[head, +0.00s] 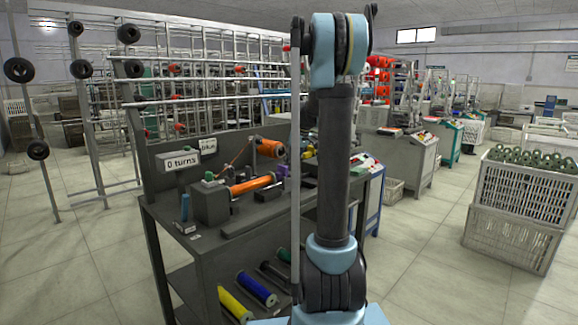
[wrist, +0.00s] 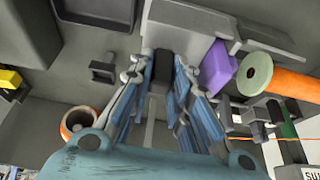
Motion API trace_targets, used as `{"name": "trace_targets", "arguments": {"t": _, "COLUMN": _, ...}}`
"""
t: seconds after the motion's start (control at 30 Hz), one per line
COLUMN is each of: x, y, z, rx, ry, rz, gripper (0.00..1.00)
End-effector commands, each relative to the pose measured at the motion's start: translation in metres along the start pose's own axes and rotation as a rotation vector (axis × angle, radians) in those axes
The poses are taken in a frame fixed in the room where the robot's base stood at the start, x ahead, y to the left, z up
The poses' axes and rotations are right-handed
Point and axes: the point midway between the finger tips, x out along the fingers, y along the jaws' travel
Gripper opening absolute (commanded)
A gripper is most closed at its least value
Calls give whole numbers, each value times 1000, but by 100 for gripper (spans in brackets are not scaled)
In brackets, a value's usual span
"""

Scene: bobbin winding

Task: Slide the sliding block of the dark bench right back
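The dark bench (head: 214,242) stands left of centre in the head view. On it is a winding head (head: 209,203) with an orange bobbin (head: 252,185). A purple piece (head: 283,170) is at the bobbin's right end. In the wrist view the purple piece (wrist: 216,66) sits between the orange bobbin (wrist: 290,83) and a grey block (wrist: 190,25), which appears to be the sliding block. A dark upright piece (wrist: 161,68) stands at this block, between the fingers of my gripper (wrist: 161,82). The fingers look apart, with narrow gaps beside it. My arm hides the gripper in the head view.
A "0 turns" sign (head: 182,161) stands at the bench's left. Yellow, blue and green spools lie on the lower shelf. In the wrist view an orange ring-shaped spool (wrist: 79,123) lies at lower left. White crates (head: 525,190) stand at right; the floor between is clear.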

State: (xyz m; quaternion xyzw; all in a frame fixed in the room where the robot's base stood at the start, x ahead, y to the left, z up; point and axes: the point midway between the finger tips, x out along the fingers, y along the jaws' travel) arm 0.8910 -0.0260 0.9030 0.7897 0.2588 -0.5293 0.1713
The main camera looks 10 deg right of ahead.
Motion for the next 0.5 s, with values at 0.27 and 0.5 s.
{"name": "trace_targets", "arguments": {"t": 0.27, "x": -1, "y": 4, "z": 0, "rx": 2, "ry": 1, "rz": 7, "gripper": 38}}
{"name": "trace_targets", "arguments": {"t": 0.5, "x": -5, "y": 3, "z": 0, "rx": 2, "ry": 1, "rz": 6, "gripper": 38}}
